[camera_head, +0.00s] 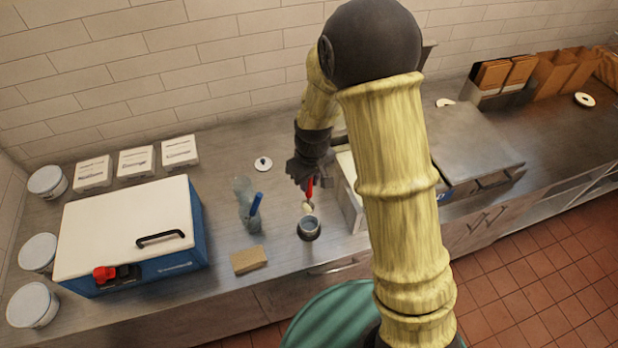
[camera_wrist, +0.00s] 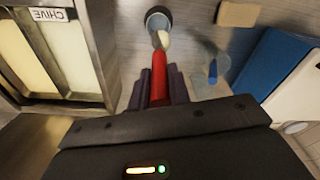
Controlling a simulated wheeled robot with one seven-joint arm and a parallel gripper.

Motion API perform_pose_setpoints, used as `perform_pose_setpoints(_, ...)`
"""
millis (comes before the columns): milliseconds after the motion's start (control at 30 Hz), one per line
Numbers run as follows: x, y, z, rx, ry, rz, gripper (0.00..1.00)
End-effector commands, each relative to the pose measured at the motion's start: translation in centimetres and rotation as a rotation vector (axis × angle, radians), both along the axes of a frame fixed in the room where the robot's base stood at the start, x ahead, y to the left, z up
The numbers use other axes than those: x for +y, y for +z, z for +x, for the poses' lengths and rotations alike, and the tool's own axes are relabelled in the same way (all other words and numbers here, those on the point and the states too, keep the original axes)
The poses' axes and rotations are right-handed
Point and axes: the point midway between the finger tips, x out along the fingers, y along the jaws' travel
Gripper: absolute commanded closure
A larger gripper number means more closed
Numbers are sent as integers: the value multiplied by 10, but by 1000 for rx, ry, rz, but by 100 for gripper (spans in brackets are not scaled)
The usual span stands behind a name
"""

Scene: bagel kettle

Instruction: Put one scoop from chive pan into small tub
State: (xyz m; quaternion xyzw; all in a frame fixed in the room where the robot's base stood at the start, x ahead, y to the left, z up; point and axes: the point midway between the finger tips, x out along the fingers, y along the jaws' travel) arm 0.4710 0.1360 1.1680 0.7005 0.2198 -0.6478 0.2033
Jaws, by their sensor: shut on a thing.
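My gripper (camera_wrist: 158,88) is shut on the red handle of a scoop (camera_wrist: 158,68), which also shows in the head view (camera_head: 309,190). A pale creamy lump (camera_wrist: 163,39) sits at the scoop's end. The small tub (camera_head: 309,229) is a grey round cup on the counter, and it shows at the top of the wrist view (camera_wrist: 157,15). The scoop's end is close to the tub's opening; I cannot tell whether it is over the rim. The chive pan (camera_wrist: 62,55), beside its CHIVE label (camera_wrist: 48,14), holds pale spread; my arm hides most of it in the head view.
A clear container (camera_head: 250,222) with a blue-handled tool stands left of the tub. A tan block (camera_head: 249,260) lies near the counter's front edge. A blue box with a white lid (camera_head: 125,230) and several white tubs fill the left side.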

Motion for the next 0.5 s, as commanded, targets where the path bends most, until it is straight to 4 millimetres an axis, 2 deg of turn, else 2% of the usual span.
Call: perform_pose_setpoints(500,0,-38,0,1,0,-1,100)
